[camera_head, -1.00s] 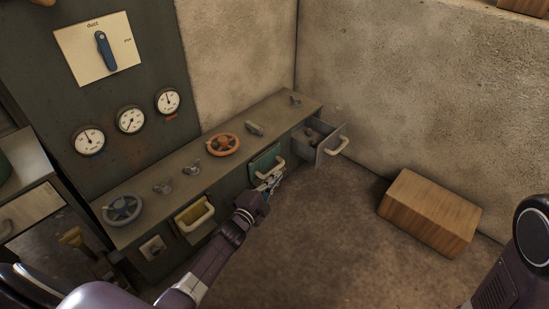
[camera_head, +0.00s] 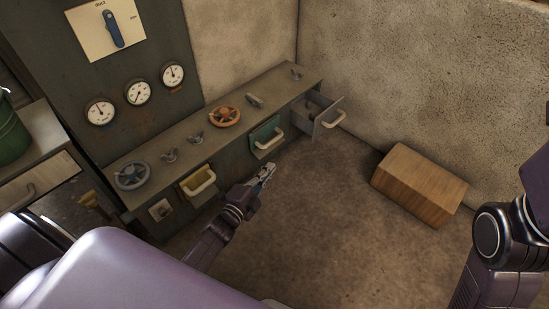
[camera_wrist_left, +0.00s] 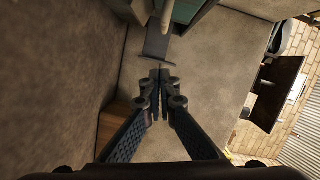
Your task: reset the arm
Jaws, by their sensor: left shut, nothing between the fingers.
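My left gripper (camera_head: 265,175) is shut and empty, in front of the long low cabinet and apart from it. In the left wrist view its fingertips (camera_wrist_left: 159,75) meet over the bare floor. My right arm (camera_head: 495,245) shows at the right edge of the head view, with its gripper out of view. The cabinet front has a green drawer (camera_head: 266,136) with a white handle, a yellow drawer (camera_head: 198,182), and a grey drawer (camera_head: 318,115) pulled open at the far right end.
A wooden box (camera_head: 420,185) stands on the floor at the right, near the wall. The cabinet top carries an orange wheel (camera_head: 224,117) and a grey wheel (camera_head: 132,175). A panel with gauges (camera_head: 138,93) rises behind. A green bucket (camera_head: 12,135) is at left. The middle floor is clear.

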